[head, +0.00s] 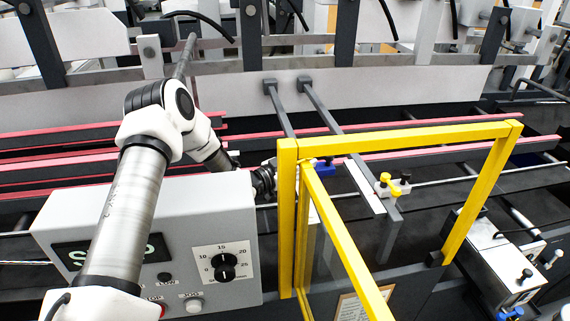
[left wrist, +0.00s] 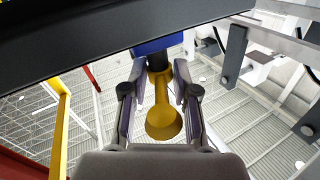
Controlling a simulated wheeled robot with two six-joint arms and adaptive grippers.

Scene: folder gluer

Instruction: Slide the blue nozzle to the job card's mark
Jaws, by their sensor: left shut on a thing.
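The blue nozzle (head: 325,168) sits by the grey bars behind the yellow guard frame, partly hidden by its post. In the left wrist view, its blue block (left wrist: 160,45) has a yellow knob (left wrist: 163,120) on a dark stem pointing toward the camera. My left gripper (head: 268,180) reaches in behind the guard post, which hides its fingertips in the head view. In the left wrist view its two fingers (left wrist: 158,88) are shut around the knob's stem. A framed sheet (head: 366,304), perhaps the job card, shows low behind the guard; its writing is unreadable. My right gripper is out of view.
The yellow guard frame (head: 420,136) stands in front of the bars. A grey control box (head: 140,205) is below my left arm. A white block and a dark block with yellow knobs (head: 385,181) sit right of the blue nozzle. Red belts (head: 90,160) run behind.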

